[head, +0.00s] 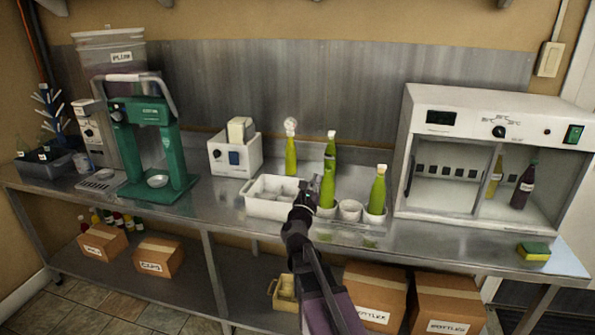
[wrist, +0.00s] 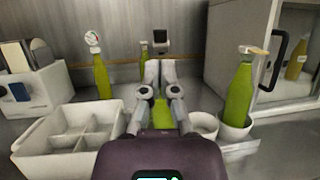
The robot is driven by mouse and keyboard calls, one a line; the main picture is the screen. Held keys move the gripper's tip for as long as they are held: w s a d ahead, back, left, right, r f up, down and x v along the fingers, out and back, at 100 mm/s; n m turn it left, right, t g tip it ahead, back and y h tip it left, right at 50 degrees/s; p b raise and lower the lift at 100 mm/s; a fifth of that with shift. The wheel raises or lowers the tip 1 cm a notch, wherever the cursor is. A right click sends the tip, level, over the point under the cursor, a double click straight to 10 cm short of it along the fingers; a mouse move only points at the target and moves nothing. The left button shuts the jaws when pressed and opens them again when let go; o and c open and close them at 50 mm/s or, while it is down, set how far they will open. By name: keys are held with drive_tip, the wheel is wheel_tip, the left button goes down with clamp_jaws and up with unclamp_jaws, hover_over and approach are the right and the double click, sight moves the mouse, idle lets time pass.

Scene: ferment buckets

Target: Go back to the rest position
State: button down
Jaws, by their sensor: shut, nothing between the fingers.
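My gripper (head: 312,186) reaches over the steel bench in the head view, between the white divided crate (head: 262,207) and the green bottles. In the wrist view my gripper (wrist: 160,72) is shut and empty, in front of a green bottle that it mostly hides. A green bottle (head: 377,192) stands upright in a white cup at the right. Another green bottle (head: 328,180) stands just behind my gripper. A third green bottle (head: 291,155) with a round gauge on top stands behind the crate.
An empty white cup (head: 350,210) stands between two bottles. A white cabinet (head: 430,100) with bottles inside stands at the right, a sponge (head: 534,251) before it. A green press (head: 150,150) and a white box device (head: 235,158) stand left. Cardboard boxes (head: 378,300) lie below.

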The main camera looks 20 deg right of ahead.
drive_tip(key=w+a+f+n+t+y+p, duration=0.25)
drive_tip(key=a+n+y, duration=0.85)
drive_tip(key=n, duration=0.6)
drive_tip(key=s+a+f+n+g+y+p, duration=0.1)
drive_tip(key=s+a+f+n+g+y, duration=0.3)
drive_tip(key=f+n+g, duration=0.6)
drive_tip(key=s+f+n+g+p, duration=0.1)
drive_tip(key=s+f+n+g, duration=0.1)
drive_tip(key=s+n, duration=0.3)
drive_tip(key=s+f+n+g+p, duration=0.1)
drive_tip(key=s+f+n+g, duration=0.1)
drive_tip(key=s+n+g, duration=0.2)
drive_tip(key=s+f+n+g+h, duration=0.1)
drive_tip(key=s+f+n+g, duration=0.2)
drive_tip(key=s+n, duration=0.4)
drive_tip(key=s+g, duration=0.1)
drive_tip(key=s, duration=0.2)
drive_tip(key=shift+s+d+n+p, duration=0.3)
drive_tip(key=shift+s+n+p, duration=0.05)
drive_tip(key=shift+n+p, duration=0.05)
idle(0.8)
